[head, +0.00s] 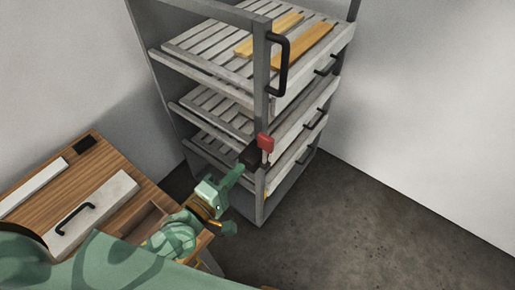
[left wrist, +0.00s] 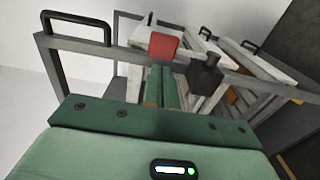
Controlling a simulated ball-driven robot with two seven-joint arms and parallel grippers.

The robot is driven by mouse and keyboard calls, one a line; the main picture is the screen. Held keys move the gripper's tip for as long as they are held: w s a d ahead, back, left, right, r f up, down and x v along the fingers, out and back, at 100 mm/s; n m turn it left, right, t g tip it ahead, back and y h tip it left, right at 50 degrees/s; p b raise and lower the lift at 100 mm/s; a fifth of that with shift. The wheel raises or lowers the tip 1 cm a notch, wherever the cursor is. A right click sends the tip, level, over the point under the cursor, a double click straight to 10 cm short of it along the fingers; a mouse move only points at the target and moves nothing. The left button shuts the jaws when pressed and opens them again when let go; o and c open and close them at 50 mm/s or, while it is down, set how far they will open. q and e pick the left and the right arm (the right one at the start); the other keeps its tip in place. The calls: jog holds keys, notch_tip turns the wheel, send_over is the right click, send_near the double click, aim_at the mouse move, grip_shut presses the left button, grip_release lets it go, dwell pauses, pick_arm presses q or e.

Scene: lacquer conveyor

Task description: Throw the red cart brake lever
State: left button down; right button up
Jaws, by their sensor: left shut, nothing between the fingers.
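The red brake lever (head: 265,143) is on the front post of a grey slatted cart (head: 259,105), beside a black block (head: 250,156). In the left wrist view the red lever (left wrist: 163,46) shows just beyond the fingertips, with the black block (left wrist: 205,75) to its right. My left gripper (head: 238,171) is shut and empty, its green fingers pointing up at the lever area. The closed fingers (left wrist: 161,78) show in the left wrist view. I cannot tell whether they touch the lever. My right gripper is not in view.
The cart has several slatted trays, with yellow boards (head: 302,47) on the top one. A black handle (head: 281,65) stands on its front post. A wooden workbench (head: 75,200) is at left. The dark floor (head: 370,215) is clear at right, below pale walls.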

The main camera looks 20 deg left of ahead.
aim_at(264, 143)
pick_arm(q)
jog(key=x, duration=0.7)
jog(key=shift+w+d+f, duration=0.1)
jog(key=shift+w, duration=0.15)
jog(key=shift+w+d, duration=0.2)
jog(key=shift+w, duration=0.3)
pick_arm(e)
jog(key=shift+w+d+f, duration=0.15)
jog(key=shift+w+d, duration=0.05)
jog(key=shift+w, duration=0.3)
